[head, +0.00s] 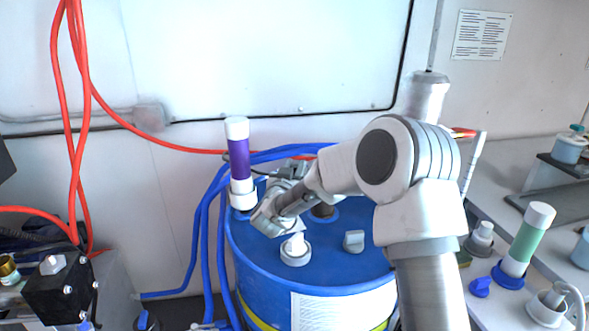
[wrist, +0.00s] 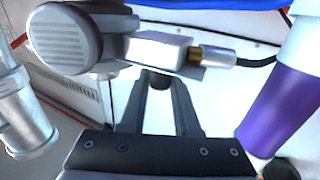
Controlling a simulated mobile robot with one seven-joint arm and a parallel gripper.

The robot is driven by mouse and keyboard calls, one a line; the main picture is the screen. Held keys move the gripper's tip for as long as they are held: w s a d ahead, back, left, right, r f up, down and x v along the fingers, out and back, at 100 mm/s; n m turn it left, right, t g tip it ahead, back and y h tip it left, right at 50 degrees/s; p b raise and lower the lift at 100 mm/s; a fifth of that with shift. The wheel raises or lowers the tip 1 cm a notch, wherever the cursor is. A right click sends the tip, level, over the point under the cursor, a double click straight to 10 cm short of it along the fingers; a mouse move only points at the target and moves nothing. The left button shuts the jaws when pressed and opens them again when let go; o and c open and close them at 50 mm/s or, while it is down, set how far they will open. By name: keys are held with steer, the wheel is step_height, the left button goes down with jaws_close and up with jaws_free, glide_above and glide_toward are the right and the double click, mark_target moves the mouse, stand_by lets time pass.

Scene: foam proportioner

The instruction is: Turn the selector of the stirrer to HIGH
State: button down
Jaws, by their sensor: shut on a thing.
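The stirrer shows in the wrist view as a round grey ribbed motor housing (wrist: 65,40) joined to a white box (wrist: 158,50) with a brass cable fitting. In the head view it is mostly hidden behind my arm, above the blue drum (head: 262,275). My gripper (wrist: 159,84) has its fingers together around a small dark piece just below the white box; this appears to be the selector, mostly covered by the fingers. No HIGH mark or selector pointer is readable.
A purple tube with white ends (head: 238,158) stands close by at the drum's left edge. A white fitting (head: 295,250) and a grey knob (head: 354,241) are on the drum top. Blue hoses (head: 205,225) run down its left side. A counter with a green tube (head: 526,240) is at right.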

steer(key=m+g+h, duration=0.1)
steer(key=m+h, duration=0.1)
steer(key=h, duration=0.1)
steer(key=m+g+h+p, duration=0.1)
steer(key=m+h, duration=0.1)
steer(key=h, duration=0.1)
steer(key=shift+a+r+g, duration=0.1)
steer(key=shift+a+g, duration=0.1)
steer(key=shift+g, duration=0.2)
steer(key=shift+d+m+g+h+p, duration=0.15)
steer(key=shift+m+g+h+p, duration=0.65)
steer(key=shift+m+g+h, duration=1.9)
steer(key=shift+g, duration=0.5)
steer(key=c, duration=0.6)
jaws_free()
steer(key=v, duration=1.7)
steer(key=shift+a+f+b, duration=0.25)
steer(key=shift+f+b, duration=0.15)
steer(key=shift+f, duration=0.05)
